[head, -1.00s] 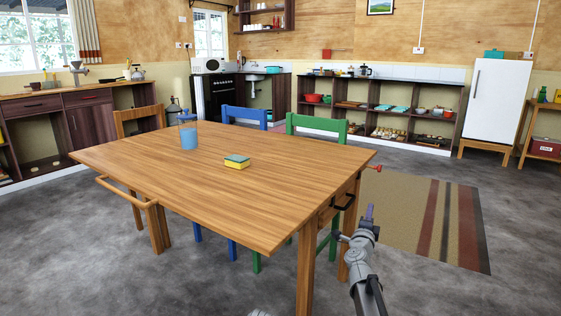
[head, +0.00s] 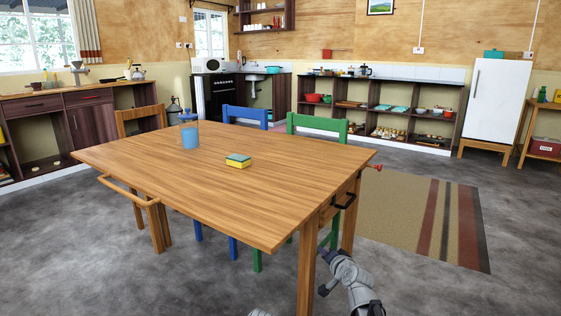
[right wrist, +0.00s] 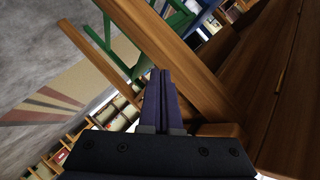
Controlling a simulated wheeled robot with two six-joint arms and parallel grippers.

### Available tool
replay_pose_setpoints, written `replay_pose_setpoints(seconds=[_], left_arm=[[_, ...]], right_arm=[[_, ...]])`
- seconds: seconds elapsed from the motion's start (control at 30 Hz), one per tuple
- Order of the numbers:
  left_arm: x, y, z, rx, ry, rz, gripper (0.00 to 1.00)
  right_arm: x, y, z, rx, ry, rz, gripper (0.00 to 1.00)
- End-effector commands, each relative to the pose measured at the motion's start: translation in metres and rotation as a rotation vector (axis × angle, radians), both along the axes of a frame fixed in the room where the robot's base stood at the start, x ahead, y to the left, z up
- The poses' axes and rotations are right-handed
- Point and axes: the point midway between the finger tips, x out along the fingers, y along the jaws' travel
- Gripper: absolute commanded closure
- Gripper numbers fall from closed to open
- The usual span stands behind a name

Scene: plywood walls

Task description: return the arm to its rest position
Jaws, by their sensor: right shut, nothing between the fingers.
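My right arm comes in at the bottom right of the head view, low beside the table's near right leg. Its right gripper (right wrist: 161,80) shows clearly in the right wrist view, with its two dark purple fingers together and nothing between them. In the head view its fingertips are hard to make out. The fingers point past the wooden table legs, with the table's underside and edge close on the right of the wrist view. My left gripper is not in view.
The wooden table (head: 165,165) fills the middle. On it are a yellow and green sponge (head: 238,161) and a blue-filled clear container (head: 190,136). Blue (head: 245,114) and green (head: 318,125) chairs stand behind it. Open floor and a striped rug (head: 410,215) lie to the right.

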Motion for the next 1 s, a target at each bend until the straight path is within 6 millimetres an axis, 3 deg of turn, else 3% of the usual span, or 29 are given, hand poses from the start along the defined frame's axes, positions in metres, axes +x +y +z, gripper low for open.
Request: replay_pose_setpoints(seconds=[0.03,0.1,0.2,0.33,0.5,0.6,0.7,1.0], left_arm=[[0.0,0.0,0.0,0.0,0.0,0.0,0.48],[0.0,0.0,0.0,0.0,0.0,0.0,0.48],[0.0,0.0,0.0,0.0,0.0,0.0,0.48],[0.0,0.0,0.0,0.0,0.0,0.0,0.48],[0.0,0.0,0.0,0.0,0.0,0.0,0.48],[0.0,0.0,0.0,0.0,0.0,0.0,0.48],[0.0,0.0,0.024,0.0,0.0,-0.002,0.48],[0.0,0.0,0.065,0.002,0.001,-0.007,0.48]], right_arm=[[-0.027,0.01,-0.021,-0.083,0.084,0.075,1.0],[-0.061,0.018,-0.052,-0.203,0.216,0.178,1.0],[-0.113,0.018,-0.089,-0.355,0.401,0.302,1.0],[-0.173,0.005,-0.12,-0.503,0.612,0.417,1.0],[-0.242,-0.019,-0.14,-0.64,0.851,0.517,1.0],[-0.28,-0.033,-0.144,-0.701,0.983,0.56,1.0],[-0.285,-0.006,-0.12,-0.751,0.983,0.626,1.0],[-0.317,0.055,-0.079,-0.893,0.997,0.784,1.0]])
